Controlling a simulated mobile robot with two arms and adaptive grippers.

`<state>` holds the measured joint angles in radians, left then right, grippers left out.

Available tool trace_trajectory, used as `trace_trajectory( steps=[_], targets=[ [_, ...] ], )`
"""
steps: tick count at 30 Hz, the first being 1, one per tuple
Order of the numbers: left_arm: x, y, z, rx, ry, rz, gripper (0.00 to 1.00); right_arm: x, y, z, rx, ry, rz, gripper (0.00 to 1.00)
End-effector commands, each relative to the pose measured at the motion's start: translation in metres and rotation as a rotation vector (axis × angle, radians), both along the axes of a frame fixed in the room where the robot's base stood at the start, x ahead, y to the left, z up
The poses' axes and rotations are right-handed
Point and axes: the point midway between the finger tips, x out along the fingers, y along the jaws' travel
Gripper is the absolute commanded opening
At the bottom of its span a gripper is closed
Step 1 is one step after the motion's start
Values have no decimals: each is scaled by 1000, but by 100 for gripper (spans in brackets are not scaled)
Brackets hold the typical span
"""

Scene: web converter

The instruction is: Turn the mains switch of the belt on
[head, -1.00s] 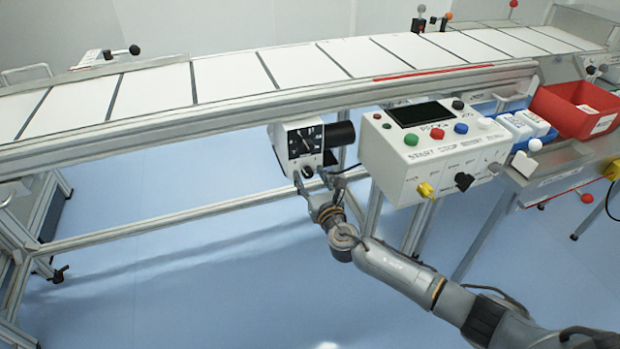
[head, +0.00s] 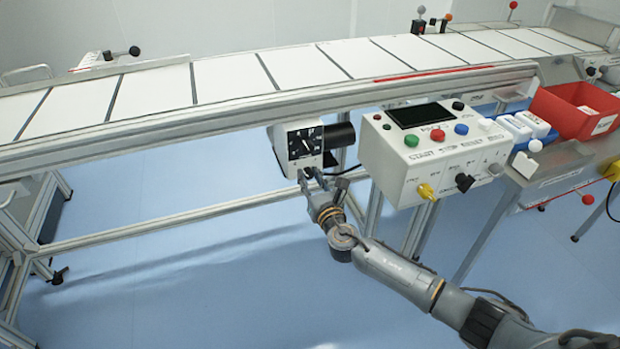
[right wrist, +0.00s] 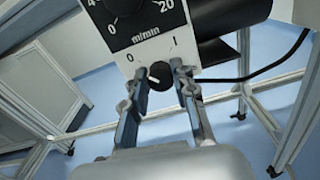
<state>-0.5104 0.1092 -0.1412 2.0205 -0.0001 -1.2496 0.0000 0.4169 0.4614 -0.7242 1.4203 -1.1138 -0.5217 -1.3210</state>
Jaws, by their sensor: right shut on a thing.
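The belt's white drive box (head: 291,146) hangs under the conveyor, with a black dial on its front. In the right wrist view, its panel (right wrist: 124,62) shows a "m/min" scale and, below it, the marks 0 at left and I at right. The small dark mains switch (right wrist: 158,74) sits below these marks; a short white line shows at it, but its exact pointing is hard to tell. My right gripper (right wrist: 157,79) is shut on the switch, one finger on each side; in the head view the gripper (head: 311,177) is at the box's lower edge. My left gripper is not in view.
A white control box (head: 385,158) with buttons and knobs stands right of the drive box. A black motor (head: 340,136) and cable (right wrist: 270,75) are beside it. The conveyor belt (head: 230,78) runs above. A red bin (head: 572,112) is at the right.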

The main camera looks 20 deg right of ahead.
Motion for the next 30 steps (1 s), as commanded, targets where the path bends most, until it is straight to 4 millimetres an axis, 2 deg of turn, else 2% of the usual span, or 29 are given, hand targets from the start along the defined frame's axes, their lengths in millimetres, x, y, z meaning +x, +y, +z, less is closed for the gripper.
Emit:
trace_trajectory(
  steps=[1,18,27,30],
  targets=[
    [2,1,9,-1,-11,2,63,0,0,-1,28,1,0,0],
    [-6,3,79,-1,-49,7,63,0,-1,-2,528,17,0,0],
    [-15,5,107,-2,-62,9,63,0,-2,-2,813,27,-2,0],
    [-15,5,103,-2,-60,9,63,0,-2,-3,907,30,-1,0]
  ],
)
